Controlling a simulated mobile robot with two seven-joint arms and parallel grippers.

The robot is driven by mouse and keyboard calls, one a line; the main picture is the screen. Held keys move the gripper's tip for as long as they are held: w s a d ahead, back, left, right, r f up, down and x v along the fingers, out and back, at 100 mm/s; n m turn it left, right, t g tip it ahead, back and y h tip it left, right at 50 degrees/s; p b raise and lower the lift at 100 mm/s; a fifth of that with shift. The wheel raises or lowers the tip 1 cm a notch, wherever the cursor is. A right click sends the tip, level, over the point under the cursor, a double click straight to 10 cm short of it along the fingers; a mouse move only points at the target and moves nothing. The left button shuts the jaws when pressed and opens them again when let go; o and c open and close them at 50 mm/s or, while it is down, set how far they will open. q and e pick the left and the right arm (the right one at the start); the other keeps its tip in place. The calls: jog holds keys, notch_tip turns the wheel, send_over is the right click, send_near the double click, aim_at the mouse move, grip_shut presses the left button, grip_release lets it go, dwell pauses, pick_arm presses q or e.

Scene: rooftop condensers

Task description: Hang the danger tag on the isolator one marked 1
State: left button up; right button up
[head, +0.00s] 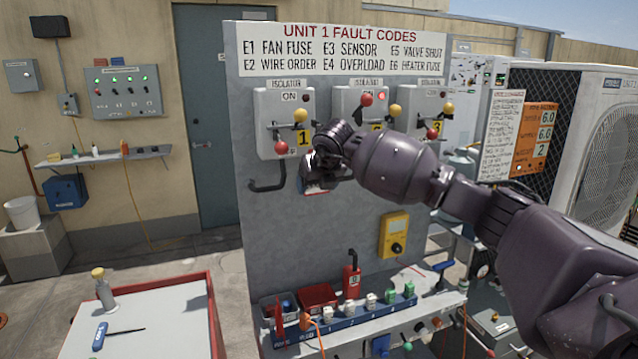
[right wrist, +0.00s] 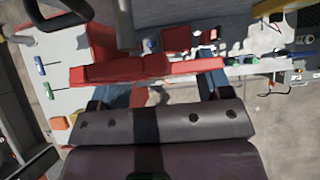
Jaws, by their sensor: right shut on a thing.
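Isolator one (head: 272,108) is a grey box on the panel with a yellow label marked 1, a yellow knob at its upper right and a red knob at its lower left. My right gripper (head: 318,180) is just below and right of it, partly hidden by its own wrist. It is shut on a red thing (right wrist: 150,69), seen edge-on across the fingers in the right wrist view, which seems to be the danger tag. Only a small red and white bit of it shows in the head view. Its writing is not readable. My left gripper is not in view.
Isolator two (head: 345,98) and isolator three (head: 432,97) stand to the right, partly behind my right arm. A dark bent pipe (head: 268,186) sits below isolator one.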

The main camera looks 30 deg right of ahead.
jog(key=shift+w+d, duration=0.1)
jog(key=shift+w, duration=0.3)
pick_arm(q)
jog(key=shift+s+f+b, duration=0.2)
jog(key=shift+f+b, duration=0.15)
jog(key=shift+b, duration=0.1)
pick_arm(e)
jog(key=shift+w+d+f, duration=0.15)
jog(key=shift+w, duration=0.35)
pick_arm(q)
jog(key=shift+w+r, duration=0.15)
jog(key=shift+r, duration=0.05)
pick_arm(e)
jog(key=shift+r, duration=0.2)
jog(key=o, duration=1)
jog(key=shift+c, duration=0.2)
jog(key=shift+r, duration=0.1)
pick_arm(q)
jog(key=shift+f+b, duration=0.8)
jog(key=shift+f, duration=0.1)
pick_arm(e)
jog(key=v, duration=1)
jog(key=shift+s, duration=0.25)
